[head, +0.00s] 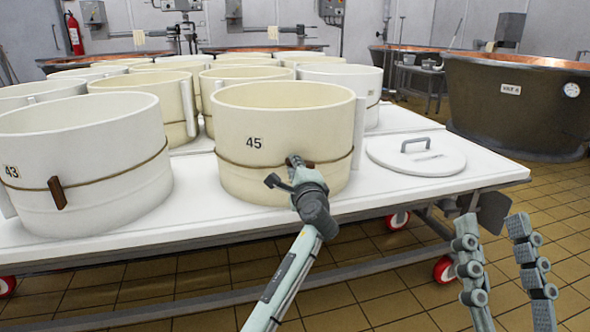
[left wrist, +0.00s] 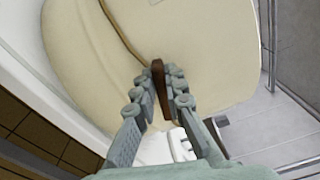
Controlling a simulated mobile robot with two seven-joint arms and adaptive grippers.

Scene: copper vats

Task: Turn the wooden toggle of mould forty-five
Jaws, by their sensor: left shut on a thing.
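Mould forty-five (head: 282,125) is a cream hoop with "45" on its side and a cord around it, standing near the front edge of the white table. Its side also fills much of the left wrist view (left wrist: 85,70). The brown wooden toggle (left wrist: 158,78) sits on the cord at the mould's front. My left gripper (head: 297,165) is at the toggle, which is mostly hidden by it in the head view. In the left wrist view, the fingers of my left gripper (left wrist: 155,90) are shut on the toggle. My right gripper (head: 500,240) is open and empty, right of the table's front edge.
Mould 43 (head: 85,150), with its own toggle (head: 57,193), stands close on the left. Several more moulds stand behind. A white lid with a handle (head: 416,158) lies on the table (head: 400,200) to the right. A large vat (head: 515,105) stands beyond.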

